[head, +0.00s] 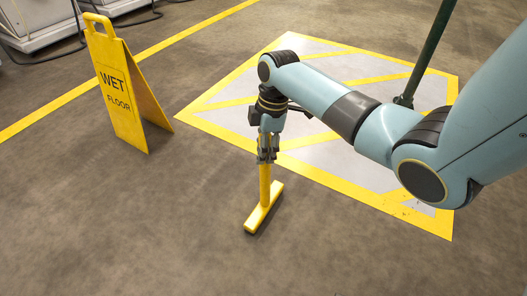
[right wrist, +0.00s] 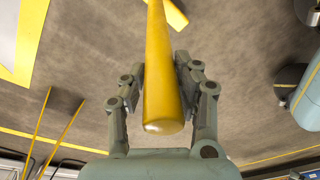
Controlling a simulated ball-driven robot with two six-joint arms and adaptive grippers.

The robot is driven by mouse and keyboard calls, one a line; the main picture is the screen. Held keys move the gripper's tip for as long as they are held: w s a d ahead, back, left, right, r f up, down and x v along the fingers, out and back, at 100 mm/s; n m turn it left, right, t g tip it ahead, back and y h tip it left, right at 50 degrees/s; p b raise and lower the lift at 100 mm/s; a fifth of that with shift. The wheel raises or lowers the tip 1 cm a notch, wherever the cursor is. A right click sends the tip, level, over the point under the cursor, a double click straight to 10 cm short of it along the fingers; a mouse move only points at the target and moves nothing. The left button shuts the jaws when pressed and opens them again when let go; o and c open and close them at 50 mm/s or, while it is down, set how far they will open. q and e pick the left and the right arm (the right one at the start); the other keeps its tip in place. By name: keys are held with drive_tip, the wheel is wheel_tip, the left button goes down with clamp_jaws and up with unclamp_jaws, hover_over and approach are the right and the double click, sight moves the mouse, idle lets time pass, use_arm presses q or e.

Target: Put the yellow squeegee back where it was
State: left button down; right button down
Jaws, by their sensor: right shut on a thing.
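The yellow squeegee (head: 264,203) is upright in the head view, handle up and its wide head low by the floor. Whether the head touches the floor, I cannot tell for sure. My right gripper (head: 267,158) is shut on the squeegee's handle. In the right wrist view the handle (right wrist: 160,75) runs between the two fingers of my right gripper (right wrist: 160,80), with its rounded end near the palm. Part of the squeegee's head shows at the top of that view. My left gripper is not in view.
A yellow wet floor sign (head: 125,92) stands to the left of the squeegee. A yellow-bordered hatched floor zone (head: 350,66) lies behind and right of it. A dark green pole (head: 428,55) stands at the right. The brown floor in front is clear.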

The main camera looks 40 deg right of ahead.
drive_tip(key=shift+w+r, duration=0.1)
drive_tip(key=c, duration=1)
unclamp_jaws()
drive_tip(key=shift+f, duration=0.2)
drive_tip(key=shift+o, duration=0.2)
